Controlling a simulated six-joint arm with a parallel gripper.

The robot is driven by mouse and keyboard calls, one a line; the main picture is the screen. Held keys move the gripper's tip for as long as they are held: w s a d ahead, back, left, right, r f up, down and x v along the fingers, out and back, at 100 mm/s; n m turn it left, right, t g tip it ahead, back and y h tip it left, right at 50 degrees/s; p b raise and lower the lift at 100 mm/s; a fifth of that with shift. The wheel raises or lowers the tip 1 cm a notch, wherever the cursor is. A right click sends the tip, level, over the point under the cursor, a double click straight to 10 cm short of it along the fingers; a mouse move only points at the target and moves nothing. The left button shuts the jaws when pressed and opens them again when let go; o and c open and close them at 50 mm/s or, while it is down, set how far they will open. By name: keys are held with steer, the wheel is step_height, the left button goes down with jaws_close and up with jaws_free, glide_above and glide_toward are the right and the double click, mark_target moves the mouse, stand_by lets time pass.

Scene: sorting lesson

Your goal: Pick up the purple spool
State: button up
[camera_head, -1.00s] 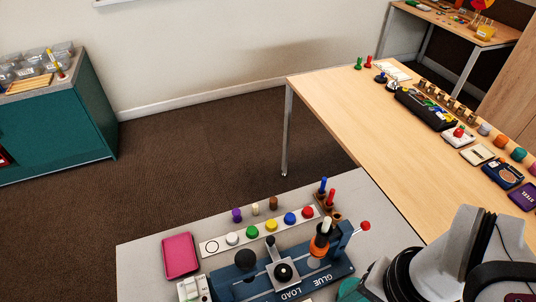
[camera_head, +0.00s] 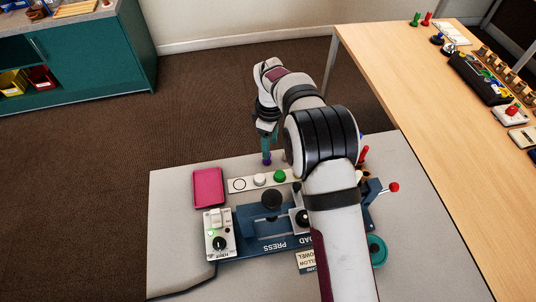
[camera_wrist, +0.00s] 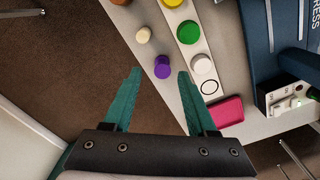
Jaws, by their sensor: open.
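The purple spool (camera_wrist: 162,68) stands on the grey table near its edge. In the wrist view it lies just beyond and between the tips of my gripper (camera_wrist: 160,74), closer to the right finger. My gripper's teal fingers are apart with nothing between them. In the head view my gripper (camera_head: 268,150) reaches down from above over the purple spool (camera_head: 267,161), which is mostly covered by the fingers. I cannot tell the exact height of the fingertips above the table.
A cream peg (camera_wrist: 143,35) and a brown peg (camera_wrist: 121,2) stand beside the spool. A white strip with a green button (camera_wrist: 188,32) and a white button (camera_wrist: 202,64) runs alongside. A pink tray (camera_head: 208,187) and a blue press (camera_head: 262,228) are close by.

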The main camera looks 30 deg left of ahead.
steer(key=f, duration=0.5)
steer(key=shift+s+a+f, duration=0.2)
steer(key=shift+s+f, duration=0.1)
steer(key=shift+f, duration=0.1)
jaws_close()
